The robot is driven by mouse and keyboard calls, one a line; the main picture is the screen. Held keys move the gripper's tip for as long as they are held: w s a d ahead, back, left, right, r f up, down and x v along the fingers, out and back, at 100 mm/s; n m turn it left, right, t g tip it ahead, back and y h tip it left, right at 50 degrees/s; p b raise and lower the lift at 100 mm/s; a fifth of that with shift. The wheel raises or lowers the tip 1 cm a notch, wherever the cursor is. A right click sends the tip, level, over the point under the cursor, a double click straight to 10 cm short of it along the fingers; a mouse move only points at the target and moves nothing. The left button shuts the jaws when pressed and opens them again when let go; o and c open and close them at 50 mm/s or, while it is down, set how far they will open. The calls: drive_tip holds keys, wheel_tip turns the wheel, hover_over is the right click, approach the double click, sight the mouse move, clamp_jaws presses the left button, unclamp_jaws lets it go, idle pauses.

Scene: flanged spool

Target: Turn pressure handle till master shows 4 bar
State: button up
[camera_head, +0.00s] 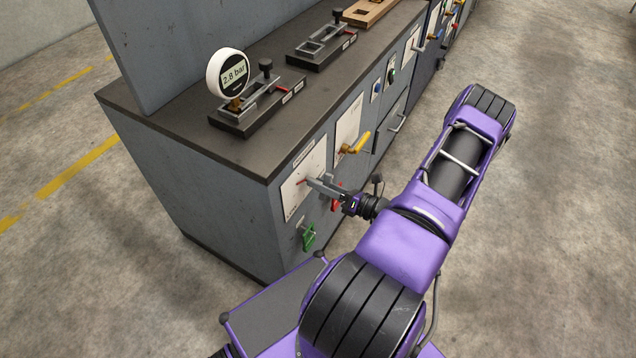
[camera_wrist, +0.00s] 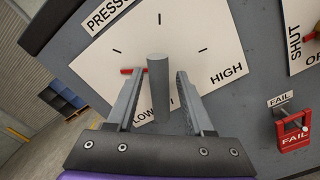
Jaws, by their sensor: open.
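The round white master gauge (camera_head: 233,74) stands on a dark fixture on the bench top and reads 2.8 bar. The pale dial plate (camera_wrist: 205,58) on the bench front carries PRESSURE, LOW and HIGH markings. The grey pressure handle (camera_wrist: 158,88) sticks out from this plate toward the wrist camera. A red pointer (camera_wrist: 127,71) shows to the left of the handle. My gripper (camera_wrist: 160,74) is open, with one finger on each side of the handle and visible gaps. In the head view my gripper (camera_head: 316,184) is at the dial plate.
A red FAIL tag (camera_wrist: 293,136) hangs right of the dial. A green tag (camera_head: 309,237) hangs below it. A yellow handle (camera_head: 357,143) juts from the neighbouring panel. Another fixture (camera_head: 322,47) stands farther along the bench. The floor alongside is clear.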

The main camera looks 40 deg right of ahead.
drive_tip(key=shift+w+a, duration=0.2)
drive_tip(key=shift+w, duration=0.25)
clamp_jaws()
drive_tip(key=m, duration=0.5)
drive_tip(key=shift+m, duration=0.3)
unclamp_jaws()
